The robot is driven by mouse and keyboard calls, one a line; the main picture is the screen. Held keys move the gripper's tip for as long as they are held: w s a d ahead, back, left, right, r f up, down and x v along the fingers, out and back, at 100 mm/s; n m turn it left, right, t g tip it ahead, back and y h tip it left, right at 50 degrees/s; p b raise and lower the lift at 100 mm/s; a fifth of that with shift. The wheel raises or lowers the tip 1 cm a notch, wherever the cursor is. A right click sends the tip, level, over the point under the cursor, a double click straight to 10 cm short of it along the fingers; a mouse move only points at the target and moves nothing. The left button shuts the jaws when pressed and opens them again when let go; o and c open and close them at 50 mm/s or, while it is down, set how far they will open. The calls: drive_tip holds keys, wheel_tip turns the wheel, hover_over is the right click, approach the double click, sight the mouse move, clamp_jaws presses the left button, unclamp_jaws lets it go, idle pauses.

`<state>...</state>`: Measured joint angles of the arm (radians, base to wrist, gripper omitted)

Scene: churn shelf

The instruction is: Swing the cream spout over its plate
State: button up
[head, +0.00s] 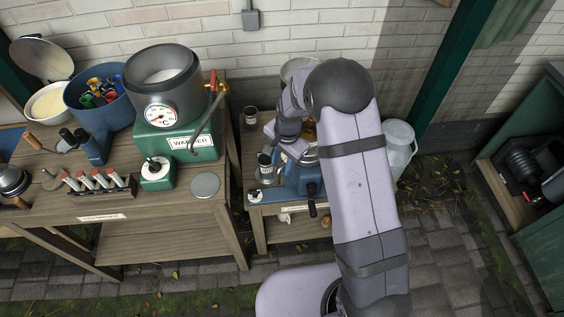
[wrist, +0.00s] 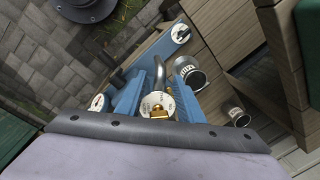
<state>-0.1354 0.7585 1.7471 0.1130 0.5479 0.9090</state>
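A blue machine (head: 308,188), perhaps the separator, stands on the low wooden bench, partly hidden by my arm. In the wrist view, a bent grey pipe (wrist: 158,68), which looks like a spout, runs between my gripper's two light blue fingers. My gripper (wrist: 153,82) is open; I cannot tell whether either finger touches the pipe. A pale round disc with a brass fitting (wrist: 157,104) shows below the pipe. I cannot tell which surface is the cream spout's plate.
A metal can (head: 266,168) stands beside the blue machine; a metal cup (wrist: 194,78) shows close to my right finger. A jar (head: 250,117) stands behind.

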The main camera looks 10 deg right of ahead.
drive_tip(key=shift+f, duration=0.45)
clamp_jaws()
drive_tip(key=shift+w+a, duration=0.1)
drive_tip(key=shift+w, duration=0.05)
drive_tip(key=w+a+m+h+b, duration=0.1)
drive_tip(key=w+a+m+b, duration=0.1)
drive_tip(key=w+m, duration=0.8)
drive_tip(key=shift+w+a+b, duration=0.25)
drive_tip(key=shift+a+b, duration=0.15)
drive_tip(key=shift+b, duration=0.3)
drive_tip(key=shift+w+r, duration=0.1)
